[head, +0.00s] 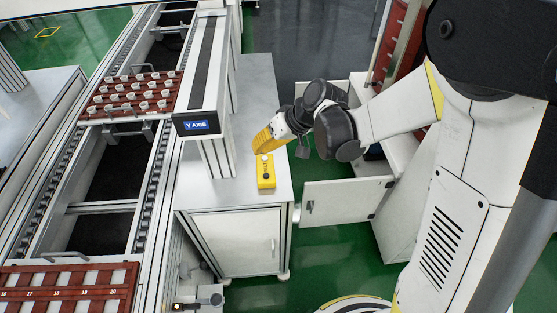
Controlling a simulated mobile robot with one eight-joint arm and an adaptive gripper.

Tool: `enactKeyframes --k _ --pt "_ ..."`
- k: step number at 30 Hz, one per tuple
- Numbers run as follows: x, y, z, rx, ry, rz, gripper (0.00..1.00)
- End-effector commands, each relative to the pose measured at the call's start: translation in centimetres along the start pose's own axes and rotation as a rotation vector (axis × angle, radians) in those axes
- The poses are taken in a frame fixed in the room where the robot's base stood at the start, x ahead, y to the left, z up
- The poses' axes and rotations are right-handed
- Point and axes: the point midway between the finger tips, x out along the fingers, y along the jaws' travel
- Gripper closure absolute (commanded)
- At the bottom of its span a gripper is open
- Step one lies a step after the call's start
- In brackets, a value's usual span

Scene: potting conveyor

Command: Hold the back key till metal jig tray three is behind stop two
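A yellow key box (266,179) sits on the white cabinet top beside the conveyor. My gripper (262,152) points down at the far end of the box, its tip at or just above a pale key there. Its yellow fingers hide part of that end, and I cannot tell whether they touch the key or are closed. A red-brown tray (122,112) with rows of small white cups lies on the conveyor at upper left. Another red-brown tray (64,293), with numbered places, lies at lower left. Small metal brackets (148,131) stand at the first tray's near edge; no stop number is readable.
The conveyor (105,220) has an open gap between the two trays. A gantry post with a "Y AXIS" display (196,126) stands left of the box. A white cabinet door (345,202) hangs open at right. Green floor (335,251) shows below it.

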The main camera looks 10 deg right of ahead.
Motion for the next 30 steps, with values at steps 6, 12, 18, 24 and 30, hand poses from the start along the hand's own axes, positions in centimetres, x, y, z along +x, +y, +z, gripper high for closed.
enactKeyframes --k 6,12,18,24,30 --pt "0.0 0.0 0.0 0.000 0.000 0.000 1.00" --pt "0.2 0.1 0.1 0.000 0.000 0.001 1.00" --pt "1.4 0.8 0.8 0.000 0.000 0.001 1.00" --pt "3.6 2.0 1.9 0.000 0.000 0.001 1.00" --pt "5.9 3.2 3.2 0.000 0.000 0.001 1.00"
